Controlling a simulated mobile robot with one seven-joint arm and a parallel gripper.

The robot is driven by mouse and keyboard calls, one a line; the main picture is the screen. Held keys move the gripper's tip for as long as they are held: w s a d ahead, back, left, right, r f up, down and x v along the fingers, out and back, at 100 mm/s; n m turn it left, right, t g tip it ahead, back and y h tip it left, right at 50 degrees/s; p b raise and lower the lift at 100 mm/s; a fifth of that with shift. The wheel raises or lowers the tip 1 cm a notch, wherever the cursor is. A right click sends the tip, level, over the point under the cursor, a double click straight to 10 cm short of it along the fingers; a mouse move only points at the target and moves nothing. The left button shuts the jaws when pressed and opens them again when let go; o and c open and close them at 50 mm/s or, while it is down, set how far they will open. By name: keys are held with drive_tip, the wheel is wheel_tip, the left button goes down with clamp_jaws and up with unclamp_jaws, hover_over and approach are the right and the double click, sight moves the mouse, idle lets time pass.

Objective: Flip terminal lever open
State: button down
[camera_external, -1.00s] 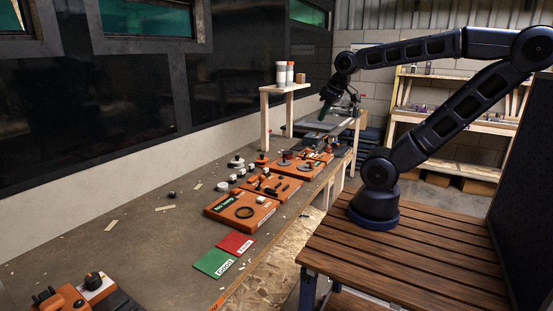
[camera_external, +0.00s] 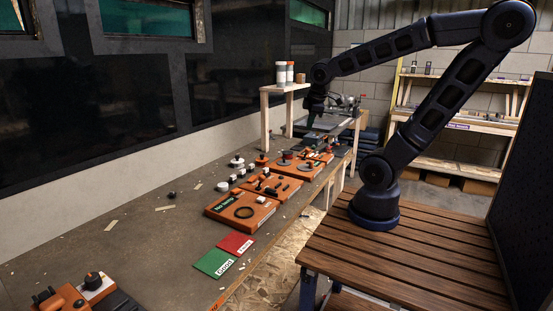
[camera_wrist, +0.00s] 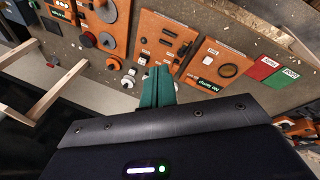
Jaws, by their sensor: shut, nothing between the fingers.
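My gripper (camera_wrist: 158,72) shows its green fingers together in the wrist view, pointing toward the orange boards with nothing between them. In the external view my gripper (camera_external: 311,122) hangs low over the far part of the bench, beyond the boards. An orange board with small black parts (camera_wrist: 152,24) lies just past the fingertips in the wrist view; it also shows in the external view (camera_external: 286,194). I cannot tell which part is the terminal lever, or its position. The fingers overlap the board's near edge in the picture; contact cannot be told.
A "No lamp" board (camera_wrist: 207,58) with a black ring lies right of the fingers. Red (camera_external: 236,243) and green (camera_external: 214,263) cards lie nearer the front. A wooden stand (camera_external: 265,130) with jars is close to my gripper. The bench (camera_external: 110,240) has free room at left.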

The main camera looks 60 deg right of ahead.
drive_tip(key=w+a+f+n+g, duration=0.1)
drive_tip(key=w+f+n, duration=0.3)
drive_tip(key=n, duration=0.6)
drive_tip(key=w+a+f+n+g+y, duration=0.1)
drive_tip(key=w+a+f+n, duration=0.1)
drive_tip(key=w+f+n, duration=0.2)
drive_tip(key=w+a+f+n+y, duration=0.1)
drive_tip(key=w+a+f+n, duration=0.1)
drive_tip(key=w+f+n, duration=0.3)
wheel_tip(320, 180, down, 5)
drive_tip(key=n, duration=1)
drive_tip(key=shift+r+n+g, duration=0.2)
drive_tip(key=shift+n+g, duration=0.1)
drive_tip(key=shift+g, duration=0.1)
drive_tip(key=shift+f, duration=0.2)
drive_tip(key=shift+w+f, duration=0.15)
drive_tip(key=shift+f, duration=2.3)
drive_tip(key=shift+w+f, duration=0.15)
drive_tip(key=shift+f, duration=2.25)
drive_tip(key=shift+w+r, duration=0.25)
drive_tip(key=shift+w, duration=0.35)
drive_tip(key=shift+w+r, duration=0.3)
drive_tip(key=shift+w, duration=0.35)
drive_tip(key=shift+w+r, duration=0.25)
drive_tip(key=shift+w, duration=0.35)
drive_tip(key=shift+w, duration=0.1)
